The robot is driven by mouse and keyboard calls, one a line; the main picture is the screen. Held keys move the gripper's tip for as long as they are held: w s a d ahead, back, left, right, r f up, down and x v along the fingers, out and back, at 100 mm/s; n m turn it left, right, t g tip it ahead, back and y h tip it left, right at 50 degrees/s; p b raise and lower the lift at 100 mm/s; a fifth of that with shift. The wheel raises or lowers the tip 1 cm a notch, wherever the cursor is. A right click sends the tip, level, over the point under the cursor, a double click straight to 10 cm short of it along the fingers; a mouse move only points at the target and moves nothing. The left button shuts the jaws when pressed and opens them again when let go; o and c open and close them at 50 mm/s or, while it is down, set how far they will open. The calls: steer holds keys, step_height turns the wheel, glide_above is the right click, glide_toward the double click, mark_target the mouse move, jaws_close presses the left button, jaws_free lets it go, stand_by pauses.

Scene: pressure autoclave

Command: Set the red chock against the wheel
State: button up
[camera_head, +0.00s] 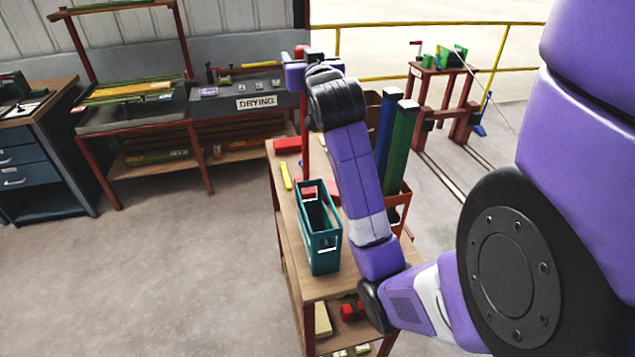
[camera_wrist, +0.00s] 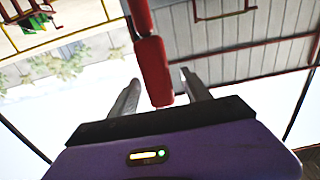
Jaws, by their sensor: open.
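My gripper (camera_head: 297,66) is raised at the top of a red post (camera_head: 305,135) beside the workbench. In the wrist view my gripper (camera_wrist: 158,78) has its two grey fingers apart. A red bar with a block-like end (camera_wrist: 152,72) shows between them; I cannot tell whether it touches them or is the post. A red block (camera_head: 287,145) lies at the bench's far end, and another red piece (camera_head: 352,310) is on its lower shelf. I cannot tell which red thing is the chock. A dark red cart (camera_head: 440,100) stands on rails; its wheel is not clear.
A teal open crate (camera_head: 319,240) and a yellow tool (camera_head: 285,176) are on the bench (camera_head: 290,250). Blue and green columns (camera_head: 398,145) stand at its right. A drying rack (camera_head: 255,102) is behind left. Yellow railing (camera_head: 420,25) runs behind the cart. The left floor is clear.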

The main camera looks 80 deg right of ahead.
jaws_close()
stand_by(0.7)
stand_by(0.5)
steer(key=shift+r, duration=0.15)
